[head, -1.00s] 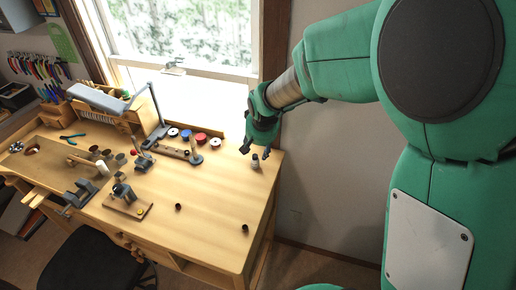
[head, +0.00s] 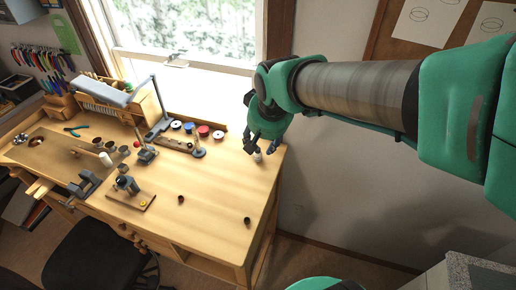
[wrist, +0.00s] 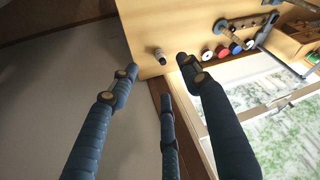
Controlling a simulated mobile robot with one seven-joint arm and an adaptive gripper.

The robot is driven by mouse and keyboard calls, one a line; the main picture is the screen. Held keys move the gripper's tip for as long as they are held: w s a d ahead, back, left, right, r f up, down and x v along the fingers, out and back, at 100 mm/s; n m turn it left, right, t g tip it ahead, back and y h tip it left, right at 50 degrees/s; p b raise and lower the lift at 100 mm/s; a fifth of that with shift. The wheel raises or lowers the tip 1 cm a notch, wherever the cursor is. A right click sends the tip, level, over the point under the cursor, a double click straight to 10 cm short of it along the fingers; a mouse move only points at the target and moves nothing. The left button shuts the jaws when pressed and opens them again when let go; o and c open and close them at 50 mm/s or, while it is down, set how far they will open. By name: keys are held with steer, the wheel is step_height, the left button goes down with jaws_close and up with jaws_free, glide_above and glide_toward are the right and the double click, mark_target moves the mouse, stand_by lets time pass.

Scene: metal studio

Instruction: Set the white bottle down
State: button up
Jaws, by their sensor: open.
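The small white bottle (head: 257,158) with a dark band stands on the wooden workbench (head: 222,192) near its right end. In the head view my gripper (head: 251,144) is just above and behind it, and its fingers partly cover the bottle. In the wrist view the bottle (wrist: 159,56) shows past the tips of my spread fingers, apart from them. My gripper (wrist: 158,70) is open and empty there.
Several coloured spools (head: 203,131) and a post on a base (head: 197,146) lie left of the bottle. Two small dark cups (head: 247,220) stand towards the front. The bench's right edge and a wall are close to the bottle.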

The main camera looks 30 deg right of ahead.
steer(key=s+a+r+n, duration=0.1)
steer(key=s+a+r, duration=0.1)
steer(key=s, duration=0.6)
steer(key=s+a+r+n, duration=0.1)
steer(key=s+r, duration=0.3)
steer(key=s, duration=0.4)
steer(key=shift+a+t+y, duration=0.3)
steer(key=shift+a, duration=0.55)
